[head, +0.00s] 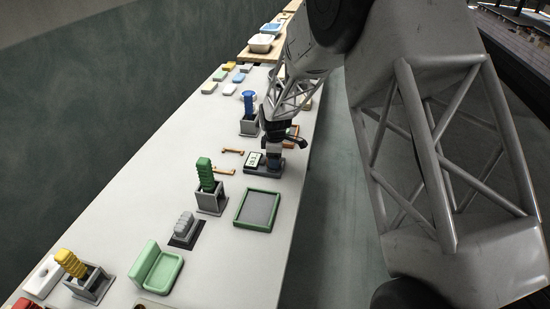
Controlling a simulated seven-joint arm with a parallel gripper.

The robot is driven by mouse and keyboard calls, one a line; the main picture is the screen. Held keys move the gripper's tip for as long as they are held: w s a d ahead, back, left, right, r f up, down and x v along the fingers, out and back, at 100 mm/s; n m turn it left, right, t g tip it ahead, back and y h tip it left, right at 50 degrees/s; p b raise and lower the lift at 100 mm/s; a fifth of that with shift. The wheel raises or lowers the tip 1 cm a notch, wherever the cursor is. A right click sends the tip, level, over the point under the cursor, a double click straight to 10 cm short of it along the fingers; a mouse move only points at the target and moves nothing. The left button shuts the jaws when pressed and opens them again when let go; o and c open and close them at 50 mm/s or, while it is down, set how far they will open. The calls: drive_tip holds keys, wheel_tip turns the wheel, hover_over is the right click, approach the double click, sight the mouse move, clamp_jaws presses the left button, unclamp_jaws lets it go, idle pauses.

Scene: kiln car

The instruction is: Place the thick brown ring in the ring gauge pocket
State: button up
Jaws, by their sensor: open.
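My gripper (274,160) is at the right side of the long pale table, pointing down over a small dark grey base (264,171). A dark block with a white face (254,160) sits at the left of that base. My gripper's fingers are small and partly merged with the dark parts there; I cannot see anything held. I cannot make out the thick brown ring or the ring gauge pocket for certain; my gripper and arm hide part of that area.
A green-rimmed grey tray (238,220) and a grey holder with a green ribbed piece (210,199) stand nearer. A grey holder with a blue piece (249,124) is farther back. Two orange-brown pieces lie left of my gripper.

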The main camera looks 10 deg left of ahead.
drive_tip(key=shift+s+d+f, duration=0.2)
drive_tip(key=shift+s+f, duration=0.4)
drive_tip(key=shift+f, duration=0.3)
wheel_tip(320, 180, up, 14)
drive_tip(key=shift+w, duration=0.3)
drive_tip(key=shift+a, duration=0.1)
idle(0.3)
drive_tip(key=s+d+r+m+t, duration=0.1)
drive_tip(key=s+d+r+m, duration=0.4)
drive_tip(key=s+d+r, duration=0.45)
drive_tip(key=s+d+r+m, duration=0.4)
drive_tip(key=s+d+r, duration=0.3)
drive_tip(key=d, duration=0.6)
drive_tip(key=s+d+m, duration=0.5)
drive_tip(key=s+d, duration=0.2)
drive_tip(key=s, duration=0.6)
drive_tip(key=s+d+m+t, duration=0.1)
drive_tip(key=s+d+m, duration=0.4)
drive_tip(key=s, duration=0.9)
drive_tip(key=shift+d+m, duration=0.3)
drive_tip(key=shift+d, duration=0.9)
